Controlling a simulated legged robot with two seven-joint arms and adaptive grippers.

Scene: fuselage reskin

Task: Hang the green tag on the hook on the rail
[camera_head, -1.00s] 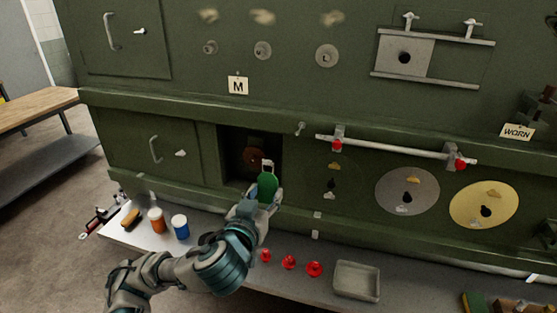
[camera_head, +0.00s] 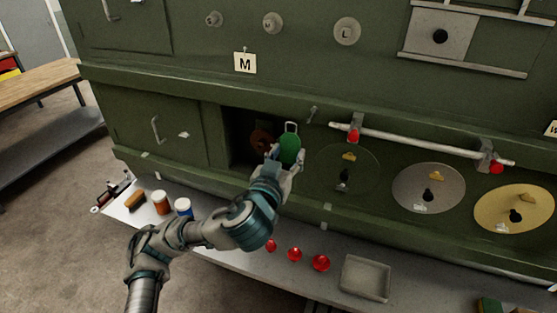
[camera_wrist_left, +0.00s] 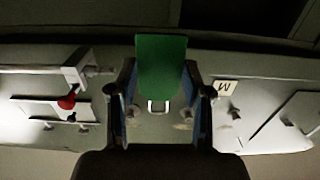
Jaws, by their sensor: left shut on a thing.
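The green tag (camera_head: 290,148) is a rounded plate with a pale metal loop at its top. My left gripper (camera_head: 284,166) is shut on its lower part and holds it roughly upright in front of the dark opening's right edge. In the left wrist view, the tag (camera_wrist_left: 161,65) stands between the two fingers (camera_wrist_left: 160,95), with its loop (camera_wrist_left: 157,106) showing. A small metal hook (camera_head: 312,114) sticks out of the green rail, above and right of the tag. The loop is apart from the hook in the head view. My right gripper is out of view.
A white bar (camera_head: 425,142) with red-knobbed clamps runs right of the hook. An M label (camera_head: 245,62) hangs up left. The shelf below holds red knobs (camera_head: 294,254), a grey tray (camera_head: 366,278) and jars (camera_head: 161,202). The dark opening (camera_head: 245,140) lies behind the gripper.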

